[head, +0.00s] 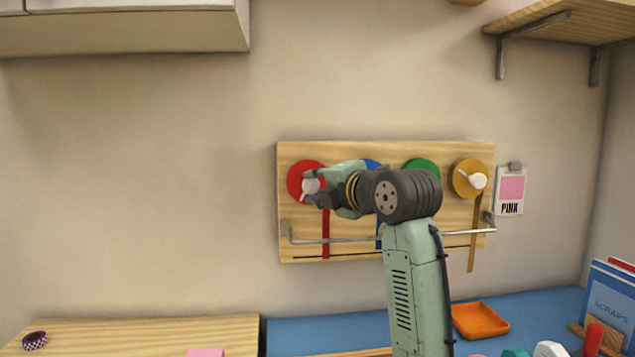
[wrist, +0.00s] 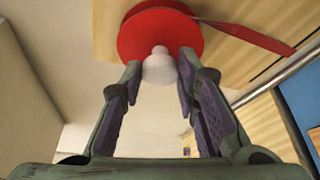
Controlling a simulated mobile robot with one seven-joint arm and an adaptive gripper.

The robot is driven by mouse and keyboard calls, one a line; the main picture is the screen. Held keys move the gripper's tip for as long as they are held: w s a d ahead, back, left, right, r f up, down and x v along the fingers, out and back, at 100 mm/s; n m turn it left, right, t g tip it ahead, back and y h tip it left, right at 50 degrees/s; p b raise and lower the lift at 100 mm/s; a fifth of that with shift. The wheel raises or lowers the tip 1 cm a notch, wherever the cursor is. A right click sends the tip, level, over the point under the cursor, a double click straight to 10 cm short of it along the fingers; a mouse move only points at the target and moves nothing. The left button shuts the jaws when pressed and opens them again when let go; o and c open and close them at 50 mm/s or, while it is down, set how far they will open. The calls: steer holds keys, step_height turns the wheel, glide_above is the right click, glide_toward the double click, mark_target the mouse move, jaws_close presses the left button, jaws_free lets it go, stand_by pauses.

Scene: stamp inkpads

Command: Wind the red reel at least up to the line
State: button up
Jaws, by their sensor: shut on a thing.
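The red reel (head: 297,176) is at the left end of a wooden board on the wall. Its white knob (head: 310,185) sits between the fingers of my gripper (head: 318,191). In the wrist view the red reel (wrist: 150,30) is at the top, and its white knob (wrist: 159,68) lies between the fingertips, which are shut on it. The red ribbon (head: 326,235) hangs behind a metal bar. Its lower end is at about the thin dark line (head: 300,257) near the board's bottom edge; I cannot tell exactly which side.
The metal bar (head: 310,241) runs across the board's front. Blue (head: 372,163), green (head: 421,165) and yellow (head: 465,166) reels are to the right, partly behind my arm. The yellow ribbon (head: 473,240) hangs below the board. A pink card (head: 511,188) hangs on the right.

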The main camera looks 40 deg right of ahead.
steer(key=shift+w+a+r+n+g+h+p, duration=0.15)
steer(key=shift+n+g+p, duration=0.25)
steer(key=shift+n, duration=0.45)
steer(key=shift+s+d+r+n+g+h+p, duration=0.1)
steer(key=shift+n+g+h+p, duration=0.25)
steer(key=shift+n, duration=0.5)
steer(key=o, duration=1.2)
steer(key=v, duration=1.2)
steer(key=shift+r, duration=0.1)
